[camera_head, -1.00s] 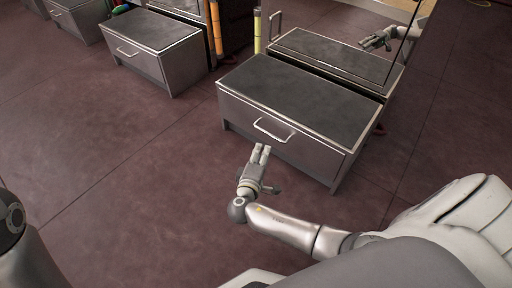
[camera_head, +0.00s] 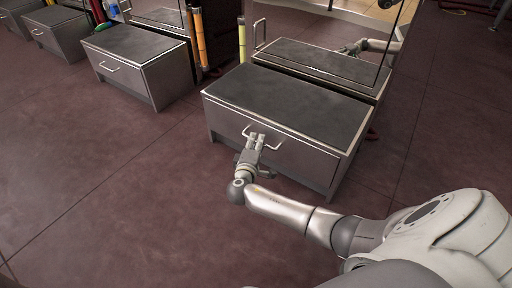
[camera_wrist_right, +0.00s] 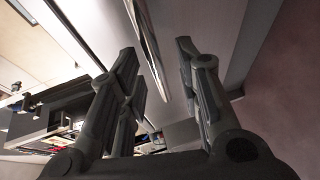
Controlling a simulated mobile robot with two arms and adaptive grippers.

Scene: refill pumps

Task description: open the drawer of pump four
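The nearest drawer unit (camera_head: 270,148) is a grey metal box with a dark top, standing on the floor before a mirrored pump front. No number is readable on it. Its drawer looks shut. The pale bar handle (camera_head: 273,147) is on its front face. My right gripper (camera_head: 257,137) is at the handle's left part. In the right wrist view the two fingers (camera_wrist_right: 157,52) are apart, with a shiny bar (camera_wrist_right: 149,40), apparently the handle, between them. Contact with the bar cannot be told. My left gripper is not in view.
Another drawer unit (camera_head: 146,72) stands to the left, with further ones (camera_head: 52,38) beyond it. An orange post (camera_head: 199,40) and a yellow post (camera_head: 242,40) stand behind. The mirrored panel (camera_head: 330,25) reflects my arm. The floor in front is clear.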

